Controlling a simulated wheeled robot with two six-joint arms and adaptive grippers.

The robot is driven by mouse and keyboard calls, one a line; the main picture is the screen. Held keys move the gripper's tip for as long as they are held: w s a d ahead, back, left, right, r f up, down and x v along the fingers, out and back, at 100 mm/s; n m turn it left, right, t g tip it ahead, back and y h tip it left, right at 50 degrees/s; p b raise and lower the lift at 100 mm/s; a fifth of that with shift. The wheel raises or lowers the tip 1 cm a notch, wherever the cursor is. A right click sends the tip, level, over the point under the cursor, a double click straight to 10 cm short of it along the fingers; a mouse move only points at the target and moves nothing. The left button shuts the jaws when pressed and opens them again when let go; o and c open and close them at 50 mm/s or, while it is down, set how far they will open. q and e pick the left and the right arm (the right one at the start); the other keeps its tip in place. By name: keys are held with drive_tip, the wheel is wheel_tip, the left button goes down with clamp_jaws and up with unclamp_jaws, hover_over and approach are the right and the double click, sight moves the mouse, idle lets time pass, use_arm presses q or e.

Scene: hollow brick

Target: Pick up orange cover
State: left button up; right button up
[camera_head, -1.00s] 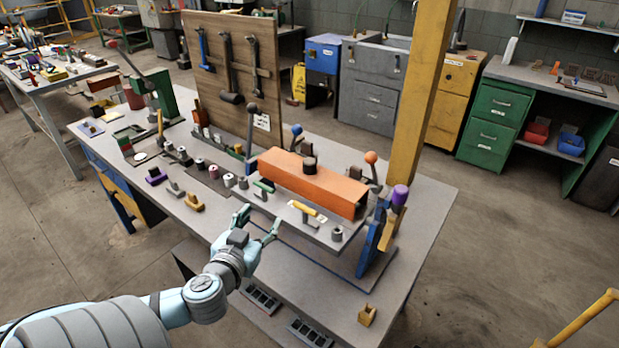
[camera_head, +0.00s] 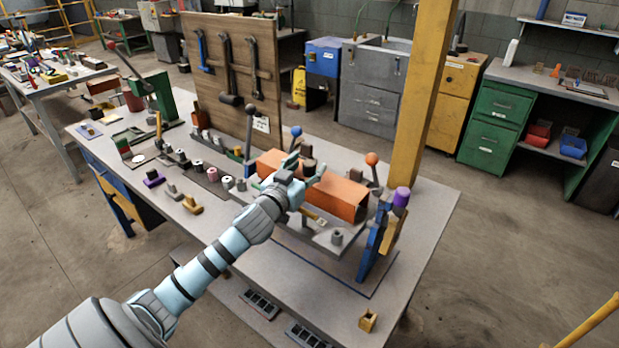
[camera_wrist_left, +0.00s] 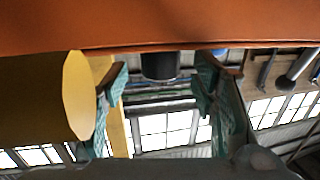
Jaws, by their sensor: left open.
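The orange cover (camera_head: 338,198) is a long box-like piece on the grey fixture on the workbench, with a dark knob on top. My left gripper (camera_head: 307,168) is open above its middle, with the fingers at the knob and hiding part of the cover. In the left wrist view, the cover's orange underside or side (camera_wrist_left: 160,25) fills the top. The dark knob (camera_wrist_left: 158,66) lies between the two teal fingers (camera_wrist_left: 160,88), apart from both. Contact with the knob does not show. My right gripper is in neither view.
Levers with an orange ball (camera_head: 372,158) and a blue ball (camera_head: 296,131) stand behind the cover. A purple-topped lever (camera_head: 400,197) is at its right. A yellow post (camera_head: 422,100) rises behind. A large yellow cylinder (camera_wrist_left: 40,95) fills the wrist view's left.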

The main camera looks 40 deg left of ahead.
use_arm(q)
drive_tip(key=shift+s, duration=0.1)
clamp_jaws()
